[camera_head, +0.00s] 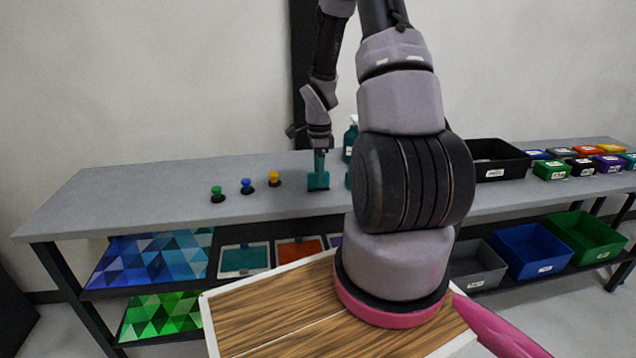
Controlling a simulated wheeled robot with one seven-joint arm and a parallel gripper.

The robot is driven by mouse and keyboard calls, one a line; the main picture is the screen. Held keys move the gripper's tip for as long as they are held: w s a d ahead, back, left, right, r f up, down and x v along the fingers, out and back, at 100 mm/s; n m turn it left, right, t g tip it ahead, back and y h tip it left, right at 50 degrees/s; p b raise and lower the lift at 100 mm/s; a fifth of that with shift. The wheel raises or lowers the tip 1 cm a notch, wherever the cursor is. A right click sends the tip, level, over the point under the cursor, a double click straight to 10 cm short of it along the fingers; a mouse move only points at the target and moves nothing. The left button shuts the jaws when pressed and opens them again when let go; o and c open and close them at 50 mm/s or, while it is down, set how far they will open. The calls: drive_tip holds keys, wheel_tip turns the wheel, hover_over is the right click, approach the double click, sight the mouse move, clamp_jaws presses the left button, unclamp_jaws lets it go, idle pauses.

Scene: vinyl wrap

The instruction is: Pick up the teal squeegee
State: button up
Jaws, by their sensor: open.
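The teal squeegee (318,181) stands on the grey tabletop near the middle of the picture. Its wide teal part faces me. My gripper (319,153) points down directly over it, and the fingertips are at the squeegee's upper end. The gripper is small in the view, and I cannot tell whether the fingers touch the squeegee. My gripper is open.
Green (217,194), blue (247,186) and yellow (274,178) knobbed tools stand left of the squeegee. A teal bottle (350,138) stands close on its right, partly behind my arm. A black bin (497,160) and several small coloured boxes sit farther right. The table's left is clear.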

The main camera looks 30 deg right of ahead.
wheel_tip(320, 180, down, 2)
drive_tip(key=shift+c, duration=0.3)
clamp_jaws()
wheel_tip(320, 180, up, 10)
drive_tip(key=shift+r, duration=0.1)
idle(0.4)
